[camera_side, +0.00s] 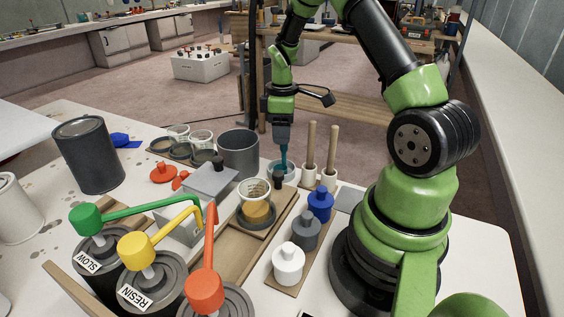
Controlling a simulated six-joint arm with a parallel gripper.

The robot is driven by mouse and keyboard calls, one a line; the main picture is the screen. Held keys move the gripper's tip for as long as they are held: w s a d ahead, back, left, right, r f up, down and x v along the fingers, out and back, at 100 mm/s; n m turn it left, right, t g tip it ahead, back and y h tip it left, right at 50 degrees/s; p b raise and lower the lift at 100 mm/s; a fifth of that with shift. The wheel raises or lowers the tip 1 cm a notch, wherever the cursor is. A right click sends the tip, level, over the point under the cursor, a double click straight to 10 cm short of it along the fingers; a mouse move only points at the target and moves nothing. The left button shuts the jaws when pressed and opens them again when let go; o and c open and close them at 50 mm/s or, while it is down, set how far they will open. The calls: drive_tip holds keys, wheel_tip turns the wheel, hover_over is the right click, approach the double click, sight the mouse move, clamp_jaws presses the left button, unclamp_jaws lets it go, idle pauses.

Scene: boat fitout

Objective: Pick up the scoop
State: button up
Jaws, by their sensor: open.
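My gripper (282,139) points straight down over the far middle of the table. Directly below it a slim teal piece (283,156), which looks like the scoop's handle, stands upright in a small clear tub (272,167). The jaws are open around or just above the top of this handle; from this angle I cannot tell whether they touch it. The lower end of the scoop is hidden in the tub.
Two wooden sticks (309,143) stand in white holders just right of the tub. A dark grey can (239,152) is to its left. A cup of amber liquid (255,202) and small blue, grey and white bottles (289,262) stand nearer. Pump-topped cans (153,280) fill the front left.

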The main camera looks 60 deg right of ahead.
sight(283, 148)
wheel_tip(283, 148, down, 3)
drive_tip(key=shift+d+f, duration=0.1)
drive_tip(key=shift+f, duration=0.1)
drive_tip(key=shift+c, duration=0.4)
clamp_jaws()
drive_tip(key=shift+r, duration=0.15)
wheel_tip(283, 148, up, 10)
drive_tip(key=shift+f, duration=0.1)
